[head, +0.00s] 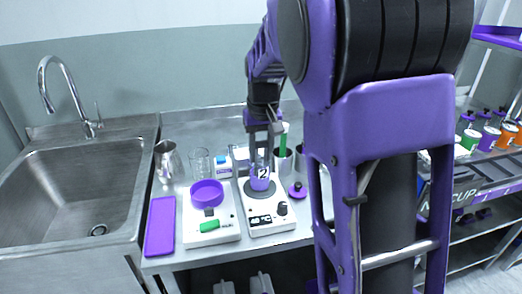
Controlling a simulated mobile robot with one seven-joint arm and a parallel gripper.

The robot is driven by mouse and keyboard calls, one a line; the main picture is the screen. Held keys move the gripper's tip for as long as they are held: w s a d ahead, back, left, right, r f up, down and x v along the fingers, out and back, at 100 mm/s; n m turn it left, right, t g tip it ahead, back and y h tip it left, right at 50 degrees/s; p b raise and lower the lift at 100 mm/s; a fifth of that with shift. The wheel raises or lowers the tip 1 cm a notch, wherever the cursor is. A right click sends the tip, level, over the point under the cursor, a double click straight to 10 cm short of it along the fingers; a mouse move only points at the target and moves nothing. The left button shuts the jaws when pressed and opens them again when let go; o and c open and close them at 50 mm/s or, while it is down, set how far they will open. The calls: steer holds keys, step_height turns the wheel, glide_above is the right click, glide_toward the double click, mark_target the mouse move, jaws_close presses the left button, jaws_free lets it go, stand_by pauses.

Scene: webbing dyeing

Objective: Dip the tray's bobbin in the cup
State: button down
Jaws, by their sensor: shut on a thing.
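My gripper (261,168) points down at the cup (261,183), a small vessel with purple in it and a "2" on its front. The cup stands on the round plate of a white heater (271,220). My fingers are shut at the cup's mouth. What they hold, apparently the bobbin, is largely hidden between the fingers and by the cup; I cannot tell how deep it sits. The flat purple tray (160,228) at the left of the bench looks empty.
A white device (202,228) with a purple dish (207,193) and a green piece (209,226) stands left of the heater. A metal pitcher (168,162) and a glass beaker (199,164) are behind. A sink (75,190) is left; my arm blocks the right.

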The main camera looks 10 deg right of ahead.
steer(key=shift+s+r+p, duration=0.25)
steer(key=shift+r+p, duration=0.8)
steer(key=shift+r, duration=0.35)
steer(key=shift+s+r+p, duration=0.25)
steer(key=shift+r+p, duration=0.8)
steer(key=shift+r, duration=0.35)
steer(key=shift+s+r+p, duration=0.25)
steer(key=shift+r+p, duration=0.8)
steer(key=shift+r, duration=0.35)
step_height(320, 180, up, 4)
steer(key=shift+p, duration=0.4)
